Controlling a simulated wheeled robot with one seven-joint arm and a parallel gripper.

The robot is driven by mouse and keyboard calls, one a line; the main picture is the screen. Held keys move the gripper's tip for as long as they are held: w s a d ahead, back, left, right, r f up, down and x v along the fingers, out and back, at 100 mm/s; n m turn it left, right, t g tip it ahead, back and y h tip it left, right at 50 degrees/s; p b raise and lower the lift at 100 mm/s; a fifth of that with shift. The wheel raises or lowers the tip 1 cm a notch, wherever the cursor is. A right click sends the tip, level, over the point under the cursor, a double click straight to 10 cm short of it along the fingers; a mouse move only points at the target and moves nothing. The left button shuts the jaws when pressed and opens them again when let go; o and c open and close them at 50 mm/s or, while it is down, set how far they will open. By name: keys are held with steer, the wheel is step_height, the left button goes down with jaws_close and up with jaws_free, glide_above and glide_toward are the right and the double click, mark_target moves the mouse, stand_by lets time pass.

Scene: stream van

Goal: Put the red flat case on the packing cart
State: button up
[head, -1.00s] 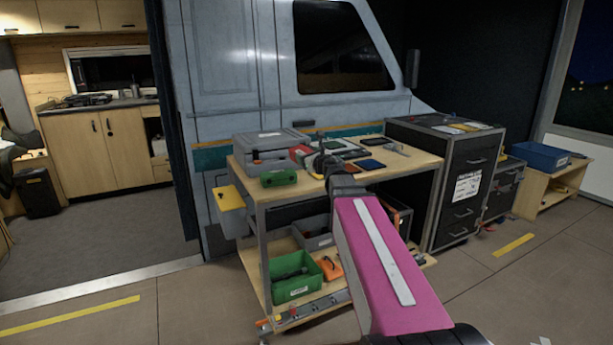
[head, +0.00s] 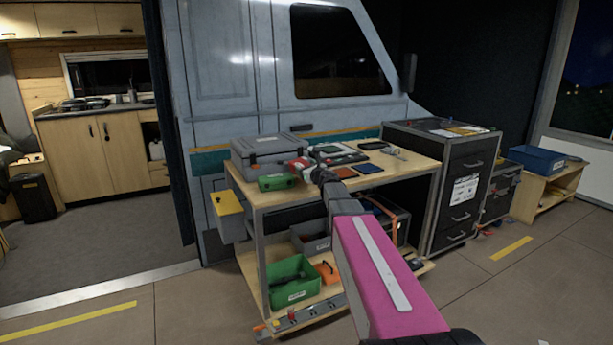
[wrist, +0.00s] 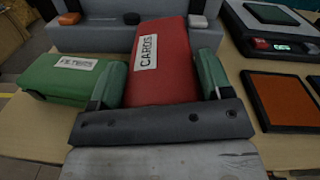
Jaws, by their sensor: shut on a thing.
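The red flat case (wrist: 158,62), with a white label reading CARDS, lies between the green finger pads of my gripper (wrist: 161,80) in the wrist view. The gripper is shut on it, with one pad against each side. Its far end is close to a grey case (wrist: 135,36). In the head view, the red flat case (head: 299,163) shows small beside my gripper (head: 312,171), over the wooden two-level bench (head: 398,179). I cannot tell whether the case touches the bench top. Which piece of furniture is the packing cart is not clear.
A green box (wrist: 70,80) sits close left of the gripper. An orange-topped pad (wrist: 285,100) and a scale (wrist: 275,40) lie to the right. A black cabinet (head: 470,180) and a low wooden stand (head: 547,188) with a blue bin (head: 537,158) stand further right.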

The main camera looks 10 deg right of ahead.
steer(key=shift+f, duration=1.55)
steer(key=shift+f, duration=0.1)
steer(key=o, duration=1.2)
steer(key=shift+o, duration=0.2)
steer(key=shift+f, duration=0.1)
steer(key=v, duration=1.1)
steer(key=s+d+f+m+g+h, duration=0.35)
steer(key=f+m+h, duration=0.2)
steer(key=m, duration=0.75)
steer(key=s+d+f+m+g+h, duration=0.2)
steer(key=s+f+m+h, duration=0.4)
steer(key=m, duration=0.6)
steer(key=s+a+f+m+g+y, duration=0.2)
steer(key=s+a+f+m+g, duration=0.2)
steer(key=s+f+m, duration=0.3)
steer(key=s+a+f+m+g+y, duration=0.3)
steer(key=s+f+m+g, duration=0.4)
steer(key=s+m, duration=0.3)
steer(key=shift+s+a+f, duration=0.15)
steer(key=shift+s+a, duration=0.7)
steer(key=shift+s, duration=0.2)
